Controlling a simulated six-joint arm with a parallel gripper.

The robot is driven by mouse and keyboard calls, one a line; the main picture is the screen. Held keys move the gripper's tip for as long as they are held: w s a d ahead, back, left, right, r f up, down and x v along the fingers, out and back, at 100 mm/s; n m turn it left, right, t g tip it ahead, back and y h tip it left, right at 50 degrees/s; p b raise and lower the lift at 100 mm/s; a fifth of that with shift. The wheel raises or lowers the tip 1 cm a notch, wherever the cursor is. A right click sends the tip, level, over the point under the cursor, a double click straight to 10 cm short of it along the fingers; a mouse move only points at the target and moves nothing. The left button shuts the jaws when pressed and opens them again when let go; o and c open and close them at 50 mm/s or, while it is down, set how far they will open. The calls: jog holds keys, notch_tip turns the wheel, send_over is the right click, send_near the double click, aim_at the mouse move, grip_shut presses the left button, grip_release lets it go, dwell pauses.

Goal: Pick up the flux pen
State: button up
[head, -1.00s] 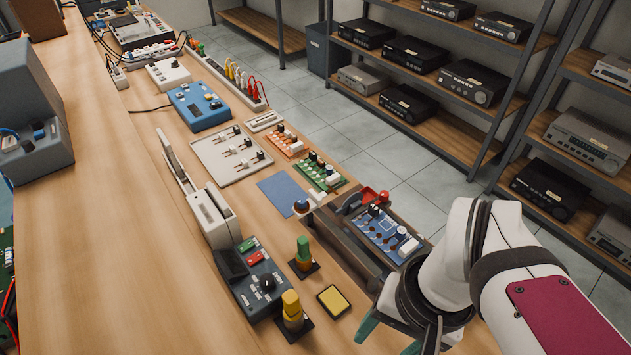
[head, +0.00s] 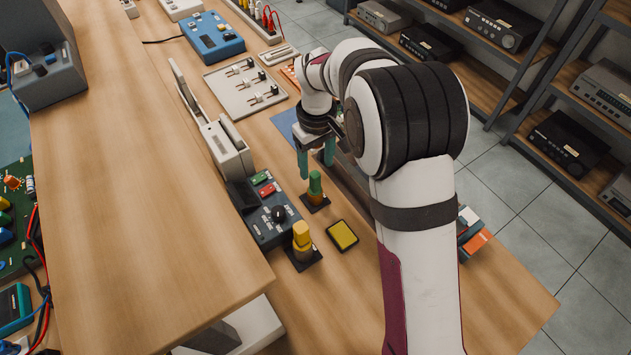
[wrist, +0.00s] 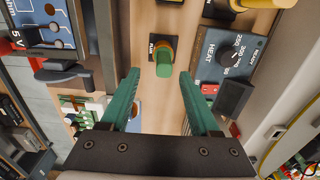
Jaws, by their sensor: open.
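The flux pen (head: 315,183) has a green cap and an orange-brown lower part, and stands upright in a small black base on the wooden bench. In the wrist view the green pen (wrist: 163,69) shows at upper middle, next to a label reading FLUX. My gripper (head: 317,166) is just above and behind it in the head view, pointing down. In the wrist view my gripper's green fingers (wrist: 160,77) are spread apart and empty, with the cap in line with the gap between their tips. The exact height above the cap is hard to tell.
A yellow pen (head: 301,236) in a similar base stands nearby, beside a yellow pad (head: 342,235). A dark control unit with a HEAT knob (head: 278,213) is close on the left. A raised wooden shelf (head: 130,200) runs along the left. My arm hides part of the bench.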

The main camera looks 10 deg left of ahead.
aim_at(315, 174)
jog(key=f, duration=0.4)
jog(key=shift+s+a+f, duration=0.15)
jog(key=shift+s+f, duration=0.1)
jog(key=shift+f, duration=0.05)
jog(key=shift+r, duration=0.1)
grip_shut()
